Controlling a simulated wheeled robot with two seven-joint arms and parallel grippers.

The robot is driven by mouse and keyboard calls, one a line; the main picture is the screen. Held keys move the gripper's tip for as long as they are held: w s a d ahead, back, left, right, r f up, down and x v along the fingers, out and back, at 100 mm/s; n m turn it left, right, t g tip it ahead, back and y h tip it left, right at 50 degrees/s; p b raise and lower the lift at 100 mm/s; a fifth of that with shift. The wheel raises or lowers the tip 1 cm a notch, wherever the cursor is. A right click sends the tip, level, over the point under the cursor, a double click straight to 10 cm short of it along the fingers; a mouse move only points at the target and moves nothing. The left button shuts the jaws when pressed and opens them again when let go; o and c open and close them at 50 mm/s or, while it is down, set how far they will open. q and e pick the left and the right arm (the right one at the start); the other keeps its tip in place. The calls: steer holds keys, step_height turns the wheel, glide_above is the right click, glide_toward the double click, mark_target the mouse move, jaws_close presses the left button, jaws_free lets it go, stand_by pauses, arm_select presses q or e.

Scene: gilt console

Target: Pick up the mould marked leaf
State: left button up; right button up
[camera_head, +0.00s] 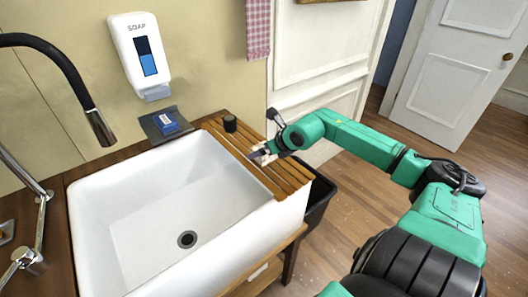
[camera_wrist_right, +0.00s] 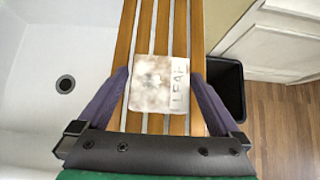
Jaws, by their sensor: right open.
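The mould marked LEAF (camera_wrist_right: 157,84) is a pale, mottled, squarish block lying on the wooden slats, with its lettering along the right side in the right wrist view. My right gripper (camera_wrist_right: 160,76) is open, with one purple-grey finger on each side of the mould. The left finger's tip is close to the mould's edge and the right finger's tip is a little apart from it; I cannot tell whether either touches. In the head view my right gripper (camera_head: 262,155) is over the slatted rack and hides most of the mould. My left gripper is not in view.
The slatted rack (camera_head: 225,133) lies at the right end of the white sink (camera_head: 130,222). A dark cup (camera_head: 230,124) stands at its back. A blue item (camera_head: 166,122) sits on a dark tray behind the sink. A black bin (camera_wrist_right: 225,88) is right of the rack.

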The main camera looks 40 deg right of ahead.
steer(key=shift+w+f, duration=0.25)
steer(key=shift+w, duration=0.05)
steer(key=shift+r, duration=0.1)
steer(key=c, duration=1.2)
